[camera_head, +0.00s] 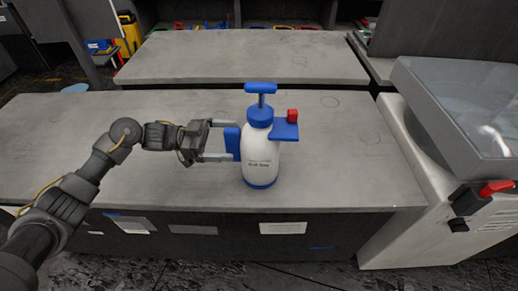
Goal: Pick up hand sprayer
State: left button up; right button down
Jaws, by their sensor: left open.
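The hand sprayer (261,158) stands upright on the grey worktop near its front edge. It has a white bottle body, a blue pump handle on top, a blue nozzle part with a red tip on the right, and a blue base. A blue upright part, apparently its handle, shows at its left side. My left gripper (225,140) reaches in from the left at the height of the bottle's body. Its fingers are open, one on the far side and one on the near side of the blue part. Whether they touch it I cannot tell. My right gripper is not in view.
The grey worktop (340,180) is clear around the sprayer. A second grey table (245,57) stands behind it. A light-coloured machine with a clear lid and a red lever (495,187) stands at the right. Shelves with colourful items are at the back.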

aim_at(245, 139)
pick_arm(q)
jog(key=shift+d, duration=0.2)
jog(key=d+p, duration=0.2)
jog(key=d, duration=0.2)
jog(key=shift+d+r, duration=0.1)
jog(key=shift+d, duration=0.35)
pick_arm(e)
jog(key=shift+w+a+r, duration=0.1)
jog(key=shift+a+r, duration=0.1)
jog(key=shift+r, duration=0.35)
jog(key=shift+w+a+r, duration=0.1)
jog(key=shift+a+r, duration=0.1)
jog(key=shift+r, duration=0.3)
pick_arm(q)
jog(key=shift+c, duration=1.1)
jog(key=c, duration=0.9)
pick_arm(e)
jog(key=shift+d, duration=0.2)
pick_arm(q)
jog(key=shift+c, duration=0.2)
